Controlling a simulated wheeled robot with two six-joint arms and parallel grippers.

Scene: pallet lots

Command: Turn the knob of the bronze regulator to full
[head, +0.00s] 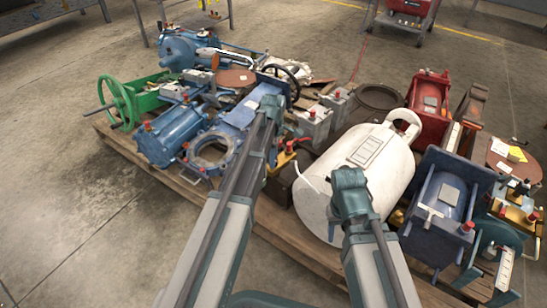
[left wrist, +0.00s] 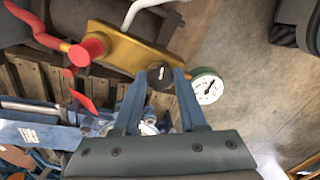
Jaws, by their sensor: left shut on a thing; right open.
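A white-faced gauge with a green rim (left wrist: 207,88) is just right of the fingers. In the head view the regulator (head: 281,160) is partly hidden behind my left arm, which hides the knob. My right gripper (head: 350,182) is over the white tank, apart from the regulator; its fingertips are hidden.
A white tank (head: 368,165) lies right of the regulator. Blue machinery (head: 168,135) and a green handwheel (head: 116,102) are at left. A red unit (head: 430,105) and a dark blue unit (head: 443,200) are at right. The wooden pallet (head: 150,165) is crowded; the floor at left is clear.

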